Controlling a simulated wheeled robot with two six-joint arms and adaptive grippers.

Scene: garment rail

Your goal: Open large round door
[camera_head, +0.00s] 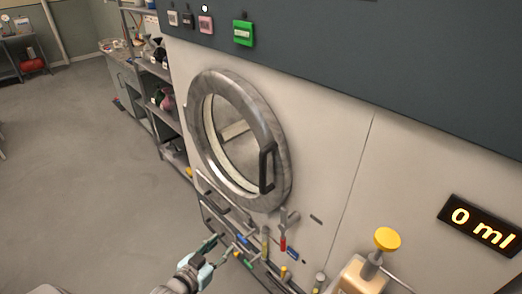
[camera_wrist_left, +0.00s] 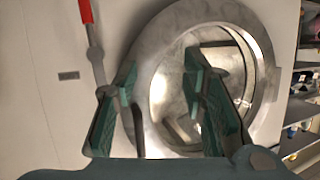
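The large round door (camera_head: 198,130) has a broad grey metal ring around a glass window and sits shut against the pale machine front. Its dark bar handle (camera_head: 267,168) stands upright on the ring's right side. My left gripper (camera_head: 221,248) is below the door, in front of the lower panel, apart from the handle. In the left wrist view my left gripper (camera_wrist_left: 160,75) is open, with green-padded fingers spread and nothing between them. My right gripper is not in view.
A red-handled lever (camera_head: 283,243) and several coloured small parts sit below the door. A yellow knob (camera_head: 387,239) and a "0 ml" display (camera_head: 481,226) are to the right. A green button (camera_head: 243,33) is above. Shelves (camera_head: 160,90) stand left; the floor (camera_head: 70,160) is clear.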

